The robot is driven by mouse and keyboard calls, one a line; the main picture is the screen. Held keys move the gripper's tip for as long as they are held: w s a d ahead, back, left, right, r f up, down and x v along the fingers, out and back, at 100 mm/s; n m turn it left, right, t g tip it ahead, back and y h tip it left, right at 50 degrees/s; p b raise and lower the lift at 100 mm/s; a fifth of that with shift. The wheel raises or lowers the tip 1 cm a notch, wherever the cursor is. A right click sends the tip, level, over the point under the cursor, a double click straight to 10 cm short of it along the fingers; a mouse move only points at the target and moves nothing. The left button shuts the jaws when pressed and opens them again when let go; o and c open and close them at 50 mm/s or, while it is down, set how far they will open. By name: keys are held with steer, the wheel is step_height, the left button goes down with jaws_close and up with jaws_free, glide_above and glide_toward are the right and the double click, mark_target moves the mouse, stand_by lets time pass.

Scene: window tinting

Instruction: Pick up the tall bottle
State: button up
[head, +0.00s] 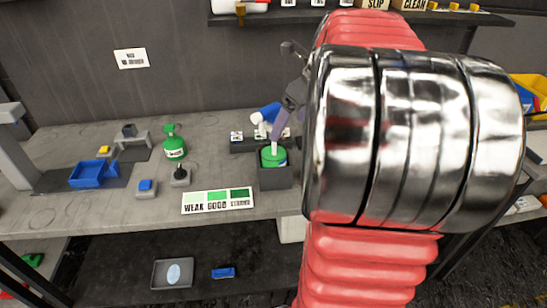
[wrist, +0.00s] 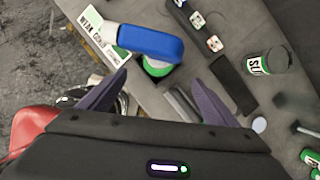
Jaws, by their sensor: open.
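A tall spray bottle with a blue and white trigger head (head: 266,114) and a green body (head: 273,157) stands in a dark square holder (head: 275,178) on the bench. In the wrist view its blue head (wrist: 150,43) is seen from above, with green and white showing below it. My gripper (wrist: 158,76) is open, its two purple-grey fingers apart. The bottle lies just beyond the fingertips, roughly between them in the picture. In the head view one finger overlaps the bottle and my arm hides the area to its right.
A green container (head: 174,146), a blue tray (head: 92,174) and a WEAK/GOOD card (head: 217,201) are on the bench to the left. A dark-labelled jar (wrist: 266,62) stands right in the wrist view. Small dice-like blocks (wrist: 197,20) lie near the bottle.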

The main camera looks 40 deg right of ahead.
mark_target(282, 139)
steer(key=x, duration=0.7)
steer(key=shift+f, duration=0.1)
steer(key=shift+f, duration=0.1)
steer(key=shift+s+x, duration=0.1)
steer(key=shift+x, duration=1.15)
steer(key=shift+s+x, duration=0.15)
steer(key=shift+x, duration=1.1)
steer(key=shift+a+f, duration=0.1)
steer(key=shift+a, duration=0.1)
steer(key=shift+c, duration=0.5)
steer(key=c, duration=1)
steer(key=shift+c, duration=0.6)
